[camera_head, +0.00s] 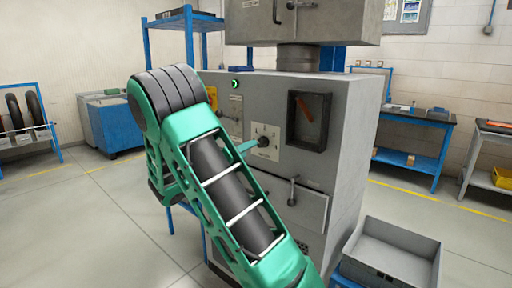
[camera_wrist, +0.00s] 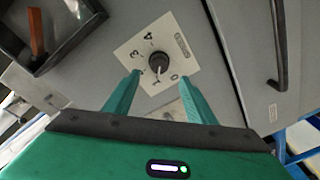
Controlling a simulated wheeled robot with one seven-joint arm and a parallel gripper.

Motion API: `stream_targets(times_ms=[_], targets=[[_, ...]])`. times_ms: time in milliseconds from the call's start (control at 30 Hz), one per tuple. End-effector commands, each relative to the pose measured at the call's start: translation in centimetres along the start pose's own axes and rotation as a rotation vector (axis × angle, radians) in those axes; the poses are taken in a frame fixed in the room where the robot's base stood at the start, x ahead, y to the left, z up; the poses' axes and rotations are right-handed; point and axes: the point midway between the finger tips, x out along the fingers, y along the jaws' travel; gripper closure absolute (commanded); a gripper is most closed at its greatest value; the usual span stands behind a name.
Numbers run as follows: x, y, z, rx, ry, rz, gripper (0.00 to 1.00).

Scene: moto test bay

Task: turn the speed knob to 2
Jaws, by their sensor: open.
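The speed knob (camera_wrist: 158,63) is a round dark knob on a white plate (camera_wrist: 181,60) with the numbers 0, 1, 3 and 4 showing. The place where 2 would be is hidden by my left finger. A light mark on the knob seems to point toward 1. My gripper (camera_wrist: 160,79) is open, its two green fingers on either side just short of the knob, with nothing between them. In the head view my gripper (camera_head: 247,146) is close to the knob (camera_head: 263,141) on the grey machine's front; contact cannot be told.
A recessed dark box (camera_head: 318,140) with an orange-red lever (camera_head: 303,110) is right of the knob. A drawer with a handle (camera_head: 292,190) is below. A grey open bin (camera_head: 390,255) stands at lower right.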

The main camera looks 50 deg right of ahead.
Motion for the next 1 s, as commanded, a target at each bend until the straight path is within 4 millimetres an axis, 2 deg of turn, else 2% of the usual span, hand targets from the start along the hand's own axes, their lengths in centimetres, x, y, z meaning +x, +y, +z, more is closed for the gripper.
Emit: stream_targets(times_ms=[200, 400, 600, 900, 1000], targets=[[4.2, 0.1, 0.2, 0.001, -0.005, 0.003, 0.49], [7.0, 0.1, 0.2, 0.001, -0.004, 0.001, 0.49], [8.3, 0.1, 0.2, -0.001, -0.004, 0.000, 0.49], [8.4, 0.1, 0.2, 0.000, -0.004, -0.001, 0.49], [8.4, 0.1, 0.2, 0.000, -0.004, -0.001, 0.73]])
